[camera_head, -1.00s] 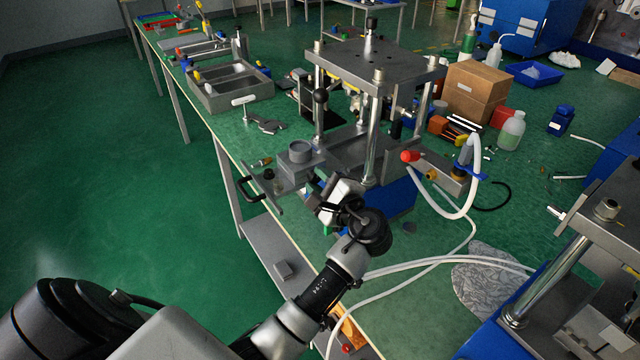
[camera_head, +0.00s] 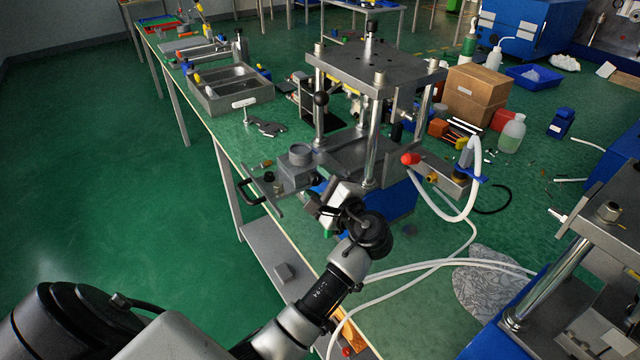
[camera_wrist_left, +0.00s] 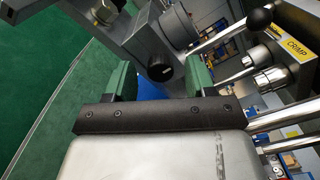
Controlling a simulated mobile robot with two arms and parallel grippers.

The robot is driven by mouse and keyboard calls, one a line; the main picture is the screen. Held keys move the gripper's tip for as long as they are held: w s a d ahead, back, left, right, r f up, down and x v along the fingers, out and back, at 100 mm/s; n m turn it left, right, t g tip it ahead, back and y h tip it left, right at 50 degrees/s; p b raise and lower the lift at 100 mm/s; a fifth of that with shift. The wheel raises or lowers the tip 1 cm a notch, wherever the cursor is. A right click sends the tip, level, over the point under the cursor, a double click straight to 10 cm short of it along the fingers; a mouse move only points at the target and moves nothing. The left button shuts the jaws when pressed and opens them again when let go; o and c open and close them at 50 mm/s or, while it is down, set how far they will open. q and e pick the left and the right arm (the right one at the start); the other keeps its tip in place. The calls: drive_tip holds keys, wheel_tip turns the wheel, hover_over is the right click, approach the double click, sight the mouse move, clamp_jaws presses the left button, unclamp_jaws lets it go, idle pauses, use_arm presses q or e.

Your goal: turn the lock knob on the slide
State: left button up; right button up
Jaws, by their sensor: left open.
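The slide (camera_head: 297,172) is a grey metal block with a round cup on top, at the front left of the press. In the left wrist view, the slide (camera_wrist_left: 147,42) carries a dark round lock knob (camera_wrist_left: 160,67) with a pale mark on its face. I cannot make out this knob in the head view. My left gripper (camera_head: 319,207) is beside the slide, on its near side. In the left wrist view, its two green fingers (camera_wrist_left: 157,80) are open and the knob shows between them, apparently just beyond the tips. I cannot tell whether they touch it. My right gripper is not visible.
The press (camera_head: 375,60) has upright steel posts close to my left gripper. A black ball-topped lever (camera_head: 321,99) stands behind the slide, and a black handle (camera_head: 250,190) sticks out left of it. White hoses (camera_head: 440,263) cross the bench at right. The floor at left is clear.

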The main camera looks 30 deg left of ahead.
use_arm(q)
drive_tip(key=b+v, duration=0.1)
drive_tip(key=v, duration=0.9)
drive_tip(key=shift+s+d+b, duration=0.15)
drive_tip(key=shift+d+b, duration=0.15)
drive_tip(key=shift+d, duration=0.05)
drive_tip(key=shift+f, duration=0.1)
